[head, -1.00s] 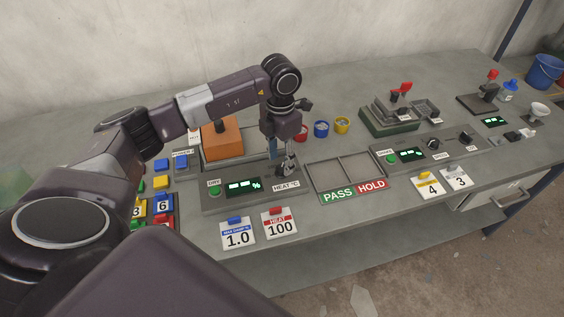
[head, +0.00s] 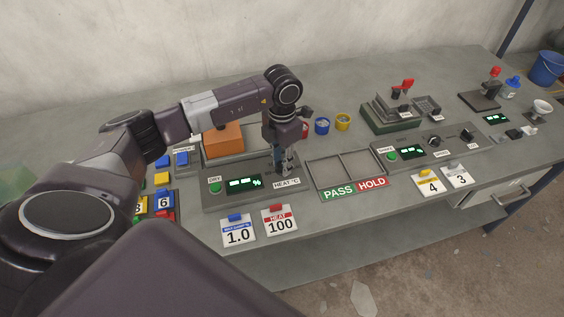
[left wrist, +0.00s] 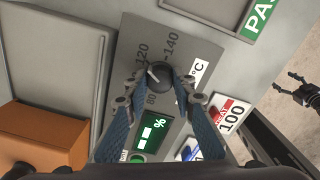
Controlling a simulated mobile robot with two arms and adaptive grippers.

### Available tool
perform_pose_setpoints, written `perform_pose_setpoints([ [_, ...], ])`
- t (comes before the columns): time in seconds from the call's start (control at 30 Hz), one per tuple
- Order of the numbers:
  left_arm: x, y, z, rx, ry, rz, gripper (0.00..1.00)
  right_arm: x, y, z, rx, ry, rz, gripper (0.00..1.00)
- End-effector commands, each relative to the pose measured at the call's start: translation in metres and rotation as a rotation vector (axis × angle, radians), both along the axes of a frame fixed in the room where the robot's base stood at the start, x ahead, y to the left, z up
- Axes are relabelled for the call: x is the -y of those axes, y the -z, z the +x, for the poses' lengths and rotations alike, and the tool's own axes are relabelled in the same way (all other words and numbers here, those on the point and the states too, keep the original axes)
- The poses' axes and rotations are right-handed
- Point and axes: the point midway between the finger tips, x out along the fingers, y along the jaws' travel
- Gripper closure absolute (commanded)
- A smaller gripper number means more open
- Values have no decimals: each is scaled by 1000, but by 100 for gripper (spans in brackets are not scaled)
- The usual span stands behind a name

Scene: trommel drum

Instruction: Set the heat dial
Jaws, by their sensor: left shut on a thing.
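The heat dial (left wrist: 158,75) is a dark round knob with a white pointer mark, on the grey dryer panel (left wrist: 132,60). Scale numbers 80, 120 and 140 show around it; the mark points to the side between 80 and 120. My left gripper (left wrist: 157,84) is shut on the dial, one finger on each side; in the head view its fingers (head: 284,168) hide the dial. The red HEAT card (head: 280,220) reads 100. My right gripper (left wrist: 300,92) shows small at the right edge of the left wrist view; its jaw opening is unclear.
The panel has a green button (head: 215,187) and a green percent display (head: 243,183). A blue-clipped card (head: 237,231) reads 1.0. An orange block (head: 222,139) stands behind the panel. A PASS/HOLD tray (head: 345,170) lies right of my left gripper.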

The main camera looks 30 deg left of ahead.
Motion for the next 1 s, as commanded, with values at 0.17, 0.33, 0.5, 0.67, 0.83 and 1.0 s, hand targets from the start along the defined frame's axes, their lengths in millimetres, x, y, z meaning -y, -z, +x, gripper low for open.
perform_pose_setpoints([
  [0.17, 0, 0, 0, 1, -19, 0, 100, 1, 1, 0, 0, 0, -1, 33],
  [0.33, 0, 0, 1, 1, -83, 0, 100, 2, 2, 1, 1, 0, -2, 33],
  [0.5, 0, 0, 1, 2, -201, 0, 100, 2, 5, 2, 4, -1, -2, 33],
  [0.67, 0, 0, 1, 2, -346, 1, 100, 2, 7, 4, 6, 0, -2, 33],
  [0.83, 0, -1, 1, 2, -508, 1, 100, 2, 9, 4, 6, 0, -2, 33],
  [1.0, 0, -1, 1, 2, -669, 1, 100, 2, 10, 4, 7, 0, -2, 33],
])
